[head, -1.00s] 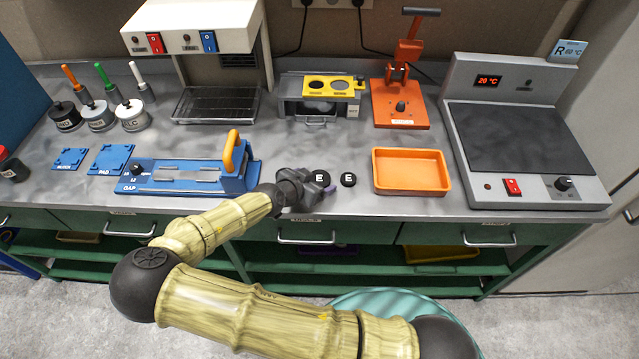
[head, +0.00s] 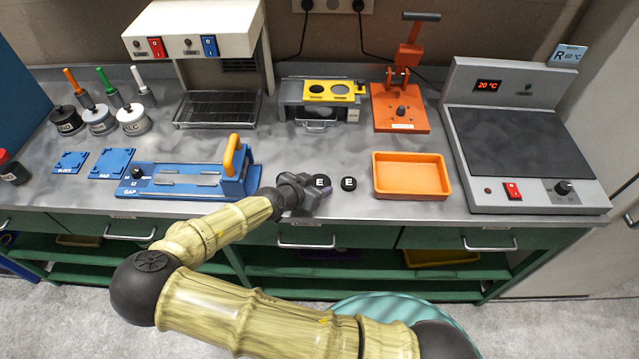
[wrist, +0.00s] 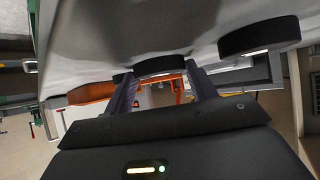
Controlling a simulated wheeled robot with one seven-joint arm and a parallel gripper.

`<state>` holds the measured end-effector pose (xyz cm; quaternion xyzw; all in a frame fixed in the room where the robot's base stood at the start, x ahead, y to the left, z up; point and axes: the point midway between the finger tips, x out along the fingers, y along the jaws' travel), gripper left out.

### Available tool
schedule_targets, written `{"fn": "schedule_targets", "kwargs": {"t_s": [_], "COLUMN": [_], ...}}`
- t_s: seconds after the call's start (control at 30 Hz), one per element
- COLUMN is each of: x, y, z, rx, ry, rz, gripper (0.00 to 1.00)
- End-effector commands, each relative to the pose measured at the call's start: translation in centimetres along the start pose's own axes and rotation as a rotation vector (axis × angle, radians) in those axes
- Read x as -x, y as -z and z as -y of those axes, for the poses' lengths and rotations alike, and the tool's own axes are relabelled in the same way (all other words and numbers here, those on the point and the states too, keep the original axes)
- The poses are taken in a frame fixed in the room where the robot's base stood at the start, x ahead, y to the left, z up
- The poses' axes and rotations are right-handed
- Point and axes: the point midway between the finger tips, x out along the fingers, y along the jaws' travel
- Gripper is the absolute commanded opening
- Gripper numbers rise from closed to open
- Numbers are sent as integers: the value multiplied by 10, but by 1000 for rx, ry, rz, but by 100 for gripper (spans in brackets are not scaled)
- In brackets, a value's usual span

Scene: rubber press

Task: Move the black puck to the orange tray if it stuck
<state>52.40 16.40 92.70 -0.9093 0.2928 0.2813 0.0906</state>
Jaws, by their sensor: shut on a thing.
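Two black pucks marked E show in the head view: one at my gripper (head: 312,192) and another puck (head: 348,184) just right of it on the bench. In the wrist view my two fingers (wrist: 163,92) are on either side of the middle puck (wrist: 160,65), shut on it. A larger-looking black puck (wrist: 260,35) is at the right there, apart from the fingers; my arm seems to hide it in the head view. Part of another puck (wrist: 121,77) shows beside the left finger. The orange tray (head: 411,190) stands right of the pucks and looks empty.
The blue gap gauge (head: 185,178) with an orange handle is left of my gripper. A hot plate (head: 520,145) reading 20 °C stands right of the tray. The orange press (head: 400,105) and yellow-topped box (head: 320,100) stand behind. Bench between box and pucks is clear.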

Motion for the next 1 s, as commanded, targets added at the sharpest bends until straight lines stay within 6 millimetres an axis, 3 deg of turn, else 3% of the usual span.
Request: {"fn": "schedule_targets", "kwargs": {"t_s": [0.27, 0.73, 1.0], "x": [4, 50, 57], "y": [6, 72, 83], "z": [0, 1, 0], "rx": [0, -1, 1], "ry": [0, 2, 0], "rz": [0, -1, 0], "gripper": [30, 30, 30]}}
